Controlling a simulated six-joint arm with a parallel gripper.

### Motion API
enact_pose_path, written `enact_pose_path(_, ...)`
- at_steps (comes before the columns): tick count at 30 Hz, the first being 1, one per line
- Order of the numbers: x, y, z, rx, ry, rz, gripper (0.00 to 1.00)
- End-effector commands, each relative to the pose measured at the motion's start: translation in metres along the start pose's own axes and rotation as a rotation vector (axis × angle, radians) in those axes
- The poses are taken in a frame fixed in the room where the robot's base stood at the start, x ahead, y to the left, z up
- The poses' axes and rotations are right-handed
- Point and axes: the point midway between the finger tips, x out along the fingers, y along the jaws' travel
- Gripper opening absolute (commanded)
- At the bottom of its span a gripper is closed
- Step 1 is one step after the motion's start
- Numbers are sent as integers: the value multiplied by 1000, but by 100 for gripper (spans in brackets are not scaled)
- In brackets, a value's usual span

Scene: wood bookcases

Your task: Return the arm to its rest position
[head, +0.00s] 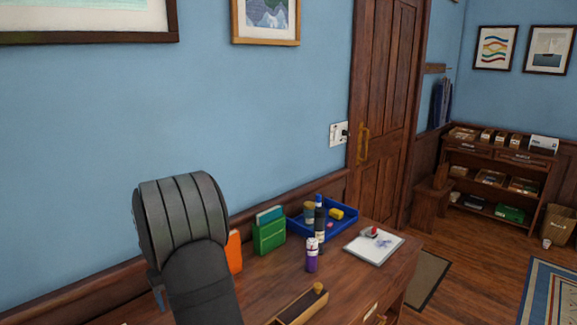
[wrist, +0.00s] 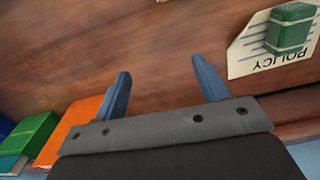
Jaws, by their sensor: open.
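My gripper (wrist: 160,85) shows in the wrist view with its two blue fingers spread apart and nothing between them. Bare wooden desktop lies beyond the fingertips. In the head view my grey arm rises at the lower left, in front of the desk (head: 345,275), and my gripper is hidden behind it or out of frame.
A green object (wrist: 289,27) rests on a paper marked POLICY (wrist: 245,62). Orange (head: 234,252) and green (head: 269,235) upright items stand by the wall. A blue tray (head: 345,226), purple bottle (head: 311,256), white pad (head: 373,248) and wooden box (head: 298,306) occupy the desk.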

Motion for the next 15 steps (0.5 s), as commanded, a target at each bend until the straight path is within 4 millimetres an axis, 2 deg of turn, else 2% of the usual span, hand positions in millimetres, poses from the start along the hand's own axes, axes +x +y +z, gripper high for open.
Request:
enact_pose_path(1, 1, 12, 1, 9, -1, 0, 67)
enact_pose_path(4, 2, 32, 2, 16, -1, 0, 67)
enact_pose_path(15, 41, -23, -36, 8, -2, 0, 67)
